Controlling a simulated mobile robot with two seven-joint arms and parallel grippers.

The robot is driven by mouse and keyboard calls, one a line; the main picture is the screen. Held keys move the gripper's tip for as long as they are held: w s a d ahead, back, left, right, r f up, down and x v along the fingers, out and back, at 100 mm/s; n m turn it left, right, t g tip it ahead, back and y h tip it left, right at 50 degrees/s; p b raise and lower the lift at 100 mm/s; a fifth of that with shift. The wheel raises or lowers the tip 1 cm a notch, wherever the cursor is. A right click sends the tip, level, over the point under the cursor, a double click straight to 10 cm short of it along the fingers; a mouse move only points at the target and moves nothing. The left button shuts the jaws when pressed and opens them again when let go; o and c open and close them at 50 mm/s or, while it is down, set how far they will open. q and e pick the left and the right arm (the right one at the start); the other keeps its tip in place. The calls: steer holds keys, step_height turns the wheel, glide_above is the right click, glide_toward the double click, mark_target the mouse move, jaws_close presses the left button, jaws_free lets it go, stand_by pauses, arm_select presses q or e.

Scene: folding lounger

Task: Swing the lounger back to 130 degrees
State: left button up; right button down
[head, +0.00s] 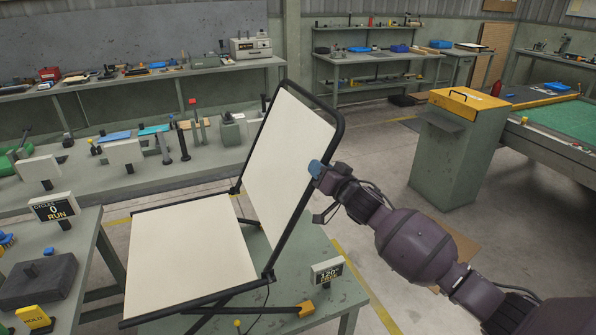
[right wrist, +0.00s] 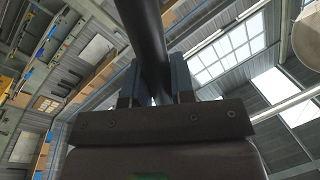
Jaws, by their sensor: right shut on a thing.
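The folding lounger has a cream seat panel (head: 185,250) lying nearly flat and a cream back panel (head: 288,155), both in black tube frames. The back stands up, leaning away from the seat. My right gripper (head: 316,172) is at the right side rail of the back, around mid-height. In the right wrist view the black tube (right wrist: 146,35) runs between its two fingers (right wrist: 154,88), which are shut on it. A small sign (head: 327,272) beside the hinge reads 120°; its lower line is too small to read surely. My left gripper is not in view.
The lounger stands on a green table (head: 348,300) with a yellow-ended black bar (head: 305,309). A sign (head: 54,207) at left reads "CYCLES 0 RUN". A green cabinet (head: 455,150) stands behind my right arm. Cluttered benches line the back; floor between is open.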

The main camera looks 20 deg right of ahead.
steer(key=d+f+m+b, duration=0.1)
steer(key=d+f+m, duration=0.1)
steer(key=d+f, duration=0.2)
steer(key=d, duration=0.3)
steer(key=shift+f+m+t+b, duration=0.3)
steer(key=shift+m, duration=0.1)
steer(key=shift+w, duration=0.15)
steer(key=c, duration=1)
jaws_free()
steer(key=shift+o, duration=0.2)
steer(key=v, duration=1.1)
steer(key=shift+a, duration=0.1)
